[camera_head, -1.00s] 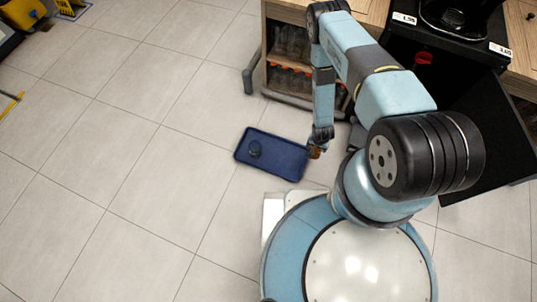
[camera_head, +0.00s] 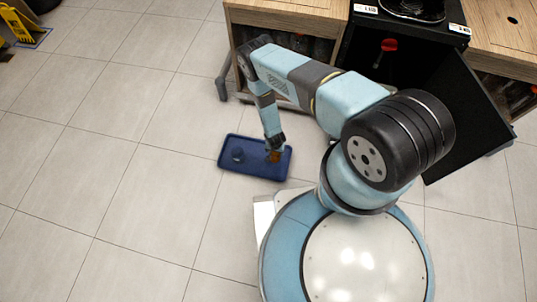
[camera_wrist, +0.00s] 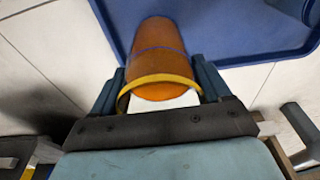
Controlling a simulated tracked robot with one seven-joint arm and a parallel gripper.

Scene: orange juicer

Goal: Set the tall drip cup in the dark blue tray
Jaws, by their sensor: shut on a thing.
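The tall drip cup (camera_wrist: 158,50) is orange-brown with a yellow rim. In the wrist view it lies between my two fingers, its rim toward my palm. My gripper (camera_wrist: 160,82) is shut on it. In the head view the cup (camera_head: 275,157) shows as a small brown patch below my gripper (camera_head: 274,150), over the right part of the dark blue tray (camera_head: 252,169). The tray (camera_wrist: 235,28) also fills the top of the wrist view, beyond the cup. I cannot tell whether the cup touches the tray.
A small dark round thing (camera_head: 238,154) sits in the tray's left part. A wooden cabinet (camera_head: 290,15) stands behind the tray. A black juicer housing (camera_head: 415,50) with an open dark door (camera_head: 465,115) is at right. The tiled floor left of the tray is clear.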

